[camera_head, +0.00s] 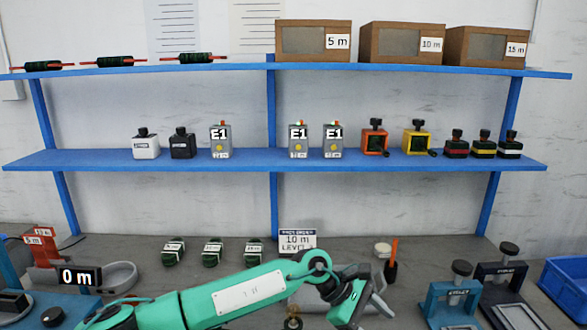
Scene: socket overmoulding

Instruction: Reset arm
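My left arm (240,296), teal with a white panel, reaches in from the lower left across the front of the bench. My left gripper (378,302) is at the lower middle, turned to the right and low over the bench. Its fingers are small and partly hidden by its own body, so I cannot tell whether they are open or shut. I see nothing held clearly in it. My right gripper is not in view.
A blue shelf (257,160) holds several small devices; wooden boxes (313,40) stand above. A "10 m" sign (297,240) and green coils (212,252) are behind my arm. Two presses (455,300) and a blue bin (566,285) are right. A "0 m" display (80,277) is left.

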